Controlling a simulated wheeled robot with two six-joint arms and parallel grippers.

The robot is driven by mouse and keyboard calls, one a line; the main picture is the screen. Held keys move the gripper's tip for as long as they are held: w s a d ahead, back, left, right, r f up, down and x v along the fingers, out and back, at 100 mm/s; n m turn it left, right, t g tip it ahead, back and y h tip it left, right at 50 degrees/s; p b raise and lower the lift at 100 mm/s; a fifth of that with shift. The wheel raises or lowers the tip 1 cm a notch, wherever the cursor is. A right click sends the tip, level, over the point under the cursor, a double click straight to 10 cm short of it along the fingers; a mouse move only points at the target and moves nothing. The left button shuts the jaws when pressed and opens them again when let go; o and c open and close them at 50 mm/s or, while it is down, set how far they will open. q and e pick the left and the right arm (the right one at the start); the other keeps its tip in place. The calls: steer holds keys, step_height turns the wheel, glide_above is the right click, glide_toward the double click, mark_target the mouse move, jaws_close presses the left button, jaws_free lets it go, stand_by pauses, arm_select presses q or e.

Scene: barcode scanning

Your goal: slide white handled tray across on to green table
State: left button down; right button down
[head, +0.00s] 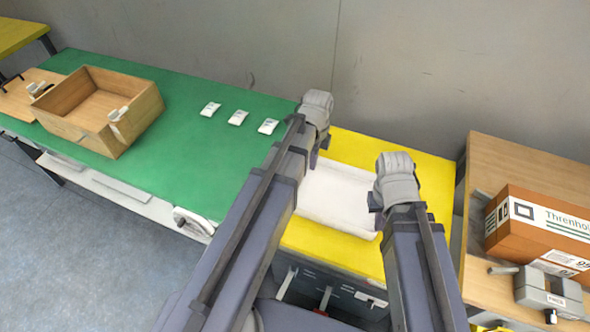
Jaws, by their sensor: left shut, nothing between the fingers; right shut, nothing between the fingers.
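The white tray (335,195) lies flat on the yellow table (365,150); my arms cover parts of its left and right sides, and its handles cannot be made out. My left gripper (317,110) is over the tray's far left side, near the seam between the yellow and green tables. My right gripper (395,180) is over the tray's right edge. Both are shut and empty; whether either touches the tray cannot be told. The green table (185,160) adjoins the yellow one on the left.
An open wooden box (140,118) stands on the green table's left part. Three small white packets (238,117) lie in a row right of it. A brown carton (535,225) and a grey device (545,290) sit on the wooden table at right. The green table's middle is clear.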

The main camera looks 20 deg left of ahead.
mark_target(311, 189)
arm_select(q)
steer(key=shift+f, duration=0.1)
arm_select(e)
steer(key=shift+s+f, duration=0.1)
steer(key=shift+f, duration=0.05)
